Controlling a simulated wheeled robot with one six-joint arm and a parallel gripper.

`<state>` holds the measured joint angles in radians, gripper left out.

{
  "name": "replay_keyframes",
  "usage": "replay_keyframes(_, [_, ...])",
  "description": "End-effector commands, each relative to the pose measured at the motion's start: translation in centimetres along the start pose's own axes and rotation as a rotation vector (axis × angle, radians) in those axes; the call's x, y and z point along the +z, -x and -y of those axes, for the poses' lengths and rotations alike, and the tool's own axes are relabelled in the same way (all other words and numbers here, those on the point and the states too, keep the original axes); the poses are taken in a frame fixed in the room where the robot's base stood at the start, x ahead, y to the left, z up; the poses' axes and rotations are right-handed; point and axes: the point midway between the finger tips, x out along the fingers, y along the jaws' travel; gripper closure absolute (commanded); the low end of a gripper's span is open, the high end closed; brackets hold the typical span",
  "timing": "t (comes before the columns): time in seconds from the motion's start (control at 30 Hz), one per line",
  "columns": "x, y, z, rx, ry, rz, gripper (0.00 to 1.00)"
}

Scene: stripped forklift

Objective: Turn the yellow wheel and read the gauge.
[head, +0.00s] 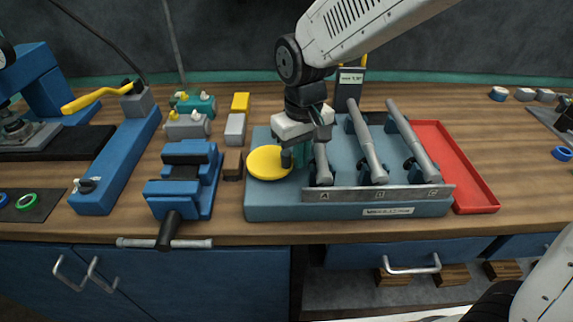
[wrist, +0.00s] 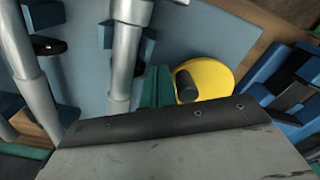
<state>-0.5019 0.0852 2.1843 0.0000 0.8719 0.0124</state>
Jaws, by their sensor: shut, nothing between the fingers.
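The yellow wheel (head: 265,163) lies flat on the left part of a blue-grey base (head: 272,207). A dark upright knob (head: 286,159) stands near its right edge. In the wrist view the wheel (wrist: 213,75) and its knob (wrist: 187,86) show beyond my gripper's body. My gripper (head: 301,155) is low over the base, just right of the knob. Its teal fingers (wrist: 157,88) look shut and empty beside the knob; I cannot tell whether they touch it. A round white dial, perhaps the gauge (head: 4,53), is cut off at the left edge; no reading shows.
Several grey lever tubes (head: 366,143) rise close to the right of my gripper, behind a metal strip marked with letters (head: 350,194). A red tray (head: 455,167) lies right of the base. A blue vise (head: 185,180) stands left of the wheel.

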Motion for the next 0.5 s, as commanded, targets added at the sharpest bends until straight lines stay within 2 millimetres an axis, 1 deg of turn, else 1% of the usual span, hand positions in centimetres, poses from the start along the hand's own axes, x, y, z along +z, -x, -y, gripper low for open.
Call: replay_keyframes(0.5, [-0.9,0.1,1.6,-0.001,0.003,-0.004,1.0])
